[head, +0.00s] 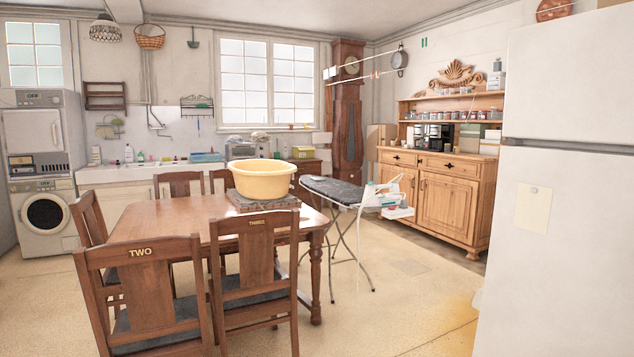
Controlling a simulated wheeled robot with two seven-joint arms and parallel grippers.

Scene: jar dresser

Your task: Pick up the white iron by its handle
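A small white and teal shape that looks like the white iron (371,194) is at the right end of the ironing board (337,190), in the middle right of the head view. It is small and far off, and I cannot make out its handle clearly. A second pale item (397,212) sits just right of and below it, on or beside the board's end rest. Neither of my grippers is in view.
A wooden table (150,218) with a yellow basin (263,179) and several chairs fills the left and middle foreground. A white fridge (570,220) blocks the right. A wooden dresser (446,205) stands behind the board. The floor (400,300) between table and fridge is clear.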

